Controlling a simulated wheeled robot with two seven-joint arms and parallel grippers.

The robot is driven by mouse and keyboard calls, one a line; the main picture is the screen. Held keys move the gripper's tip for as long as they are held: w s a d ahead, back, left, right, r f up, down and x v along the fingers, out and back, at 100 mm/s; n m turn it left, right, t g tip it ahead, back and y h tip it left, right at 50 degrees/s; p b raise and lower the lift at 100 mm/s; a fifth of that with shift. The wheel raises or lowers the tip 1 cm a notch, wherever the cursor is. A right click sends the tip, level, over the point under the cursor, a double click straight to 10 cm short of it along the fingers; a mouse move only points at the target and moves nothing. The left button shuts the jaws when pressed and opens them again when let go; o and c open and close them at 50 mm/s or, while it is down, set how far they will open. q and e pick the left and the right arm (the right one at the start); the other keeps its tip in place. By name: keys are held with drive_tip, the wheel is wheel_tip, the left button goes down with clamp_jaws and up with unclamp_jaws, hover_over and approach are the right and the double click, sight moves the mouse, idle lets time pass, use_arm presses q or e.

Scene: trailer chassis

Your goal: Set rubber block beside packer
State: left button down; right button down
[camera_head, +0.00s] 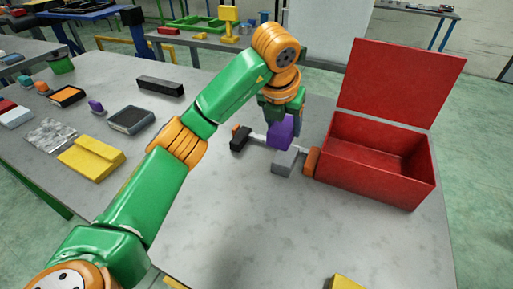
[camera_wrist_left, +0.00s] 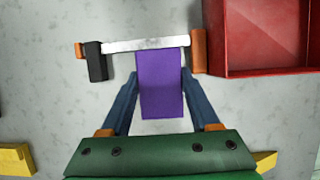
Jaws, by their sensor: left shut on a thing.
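My left gripper (camera_head: 281,112) is shut on a purple block (camera_head: 280,131), which also shows between my blue fingers in the left wrist view (camera_wrist_left: 160,85). In the head view the purple block is over or just behind a grey block (camera_head: 286,161). A pale bar (camera_wrist_left: 145,44) runs behind the purple block, with a black block (camera_wrist_left: 95,61) at its left and an orange block (camera_wrist_left: 198,51) at its right. I cannot tell by look which thing is the packer, or whether the purple block is the rubber one. My right gripper is not in view.
An open red box (camera_head: 378,160) with its lid raised stands just right of the orange block. Yellow (camera_head: 91,157), dark (camera_head: 131,119) and other small parts lie on the left of the grey table. The table's front middle is mostly clear.

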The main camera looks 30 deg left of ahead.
use_arm(q)
drive_tip(key=a+f, duration=0.1)
drive_tip(key=a, duration=0.1)
drive_tip(key=a+f, duration=0.2)
drive_tip(key=a+f+p, duration=0.1)
drive_tip(key=a+f, duration=0.1)
drive_tip(key=shift+w+a+f, duration=0.25)
drive_tip(key=shift+w+a, duration=0.05)
drive_tip(key=shift+w, duration=0.05)
drive_tip(key=f, duration=0.2)
drive_tip(key=a+f+p, duration=0.1)
drive_tip(key=f, duration=0.1)
drive_tip(key=shift+w+f, duration=0.1)
drive_tip(key=shift+f, duration=0.25)
drive_tip(key=shift+c, duration=2)
unclamp_jaws()
drive_tip(key=v, duration=1.2)
